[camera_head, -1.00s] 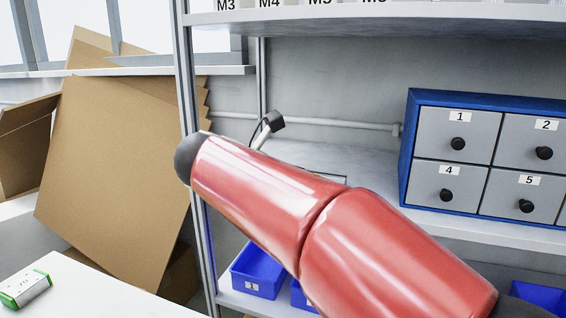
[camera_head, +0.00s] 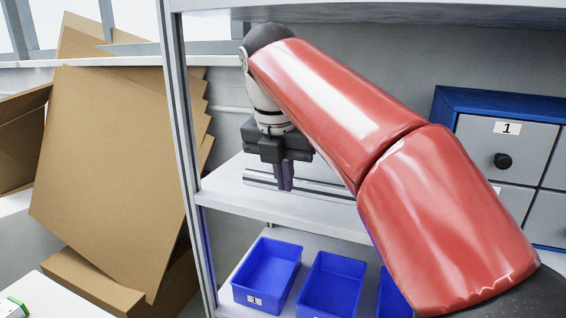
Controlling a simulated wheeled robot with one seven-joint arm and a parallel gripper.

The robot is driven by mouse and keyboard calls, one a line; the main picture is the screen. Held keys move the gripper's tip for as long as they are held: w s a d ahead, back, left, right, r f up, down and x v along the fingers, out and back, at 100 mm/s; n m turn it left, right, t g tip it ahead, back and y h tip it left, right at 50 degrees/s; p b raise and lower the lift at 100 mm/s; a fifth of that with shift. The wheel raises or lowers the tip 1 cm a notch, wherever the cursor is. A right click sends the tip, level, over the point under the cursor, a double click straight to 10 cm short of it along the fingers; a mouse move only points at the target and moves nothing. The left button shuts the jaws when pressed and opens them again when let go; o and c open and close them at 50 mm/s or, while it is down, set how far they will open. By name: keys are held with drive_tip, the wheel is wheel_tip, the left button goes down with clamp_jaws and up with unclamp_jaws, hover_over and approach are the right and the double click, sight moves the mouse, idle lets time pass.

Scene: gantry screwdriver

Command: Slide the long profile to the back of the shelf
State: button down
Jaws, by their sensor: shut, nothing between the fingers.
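The long profile (camera_head: 325,190) is a silver-grey bar lying lengthwise on the middle shelf (camera_head: 230,196). Its right part is hidden behind my red arm. My gripper (camera_head: 285,187) points down at the profile, with its fingers shut and nothing between them. The fingertips overlap the profile in the picture. I cannot tell whether they touch it or which side of it they are on.
A blue drawer cabinet (camera_head: 444,103) stands on the same shelf at the right. The upper shelf (camera_head: 330,17) is above my arm. Blue bins (camera_head: 268,270) sit on the lower shelf. A metal upright (camera_head: 184,150) and leaning cardboard (camera_head: 110,160) are at the left.

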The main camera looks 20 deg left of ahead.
sight(295, 198)
drive_tip(key=b+x, duration=0.1)
drive_tip(key=x, duration=0.3)
drive_tip(key=shift+s, duration=0.1)
drive_tip(key=w, duration=0.2)
drive_tip(key=shift+w+p, duration=0.3)
drive_tip(key=shift+p, duration=0.1)
drive_tip(key=shift+w+d, duration=0.1)
drive_tip(key=shift+w, duration=0.65)
